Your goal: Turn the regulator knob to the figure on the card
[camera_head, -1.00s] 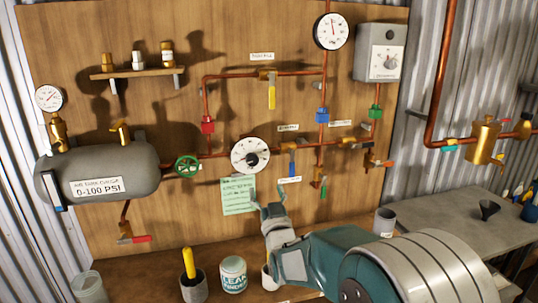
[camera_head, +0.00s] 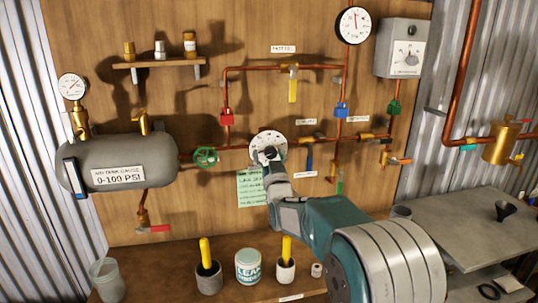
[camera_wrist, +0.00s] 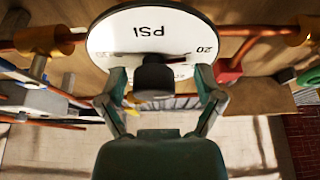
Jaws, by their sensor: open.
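The regulator is a white round dial (camera_head: 264,141) on the wooden board, partly covered by my gripper in the head view. In the wrist view the dial (camera_wrist: 115,32) appears upside down, with "PSI" and "20" readable. Its black knob (camera_wrist: 156,76) stands out from the dial's middle. My gripper (camera_wrist: 162,84) is open, with one finger on each side of the knob and gaps between. In the head view my gripper (camera_head: 272,166) is at the dial's lower part. The green card (camera_head: 251,190) hangs below the dial, partly behind my arm; its writing is too small to read.
A green handwheel (camera_head: 205,157) is left of the dial. A blue-handled valve (camera_head: 309,158) and copper pipes are close on the right. A grey tank (camera_head: 118,165) hangs at left. Cups and a can (camera_head: 248,266) stand on the bench below.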

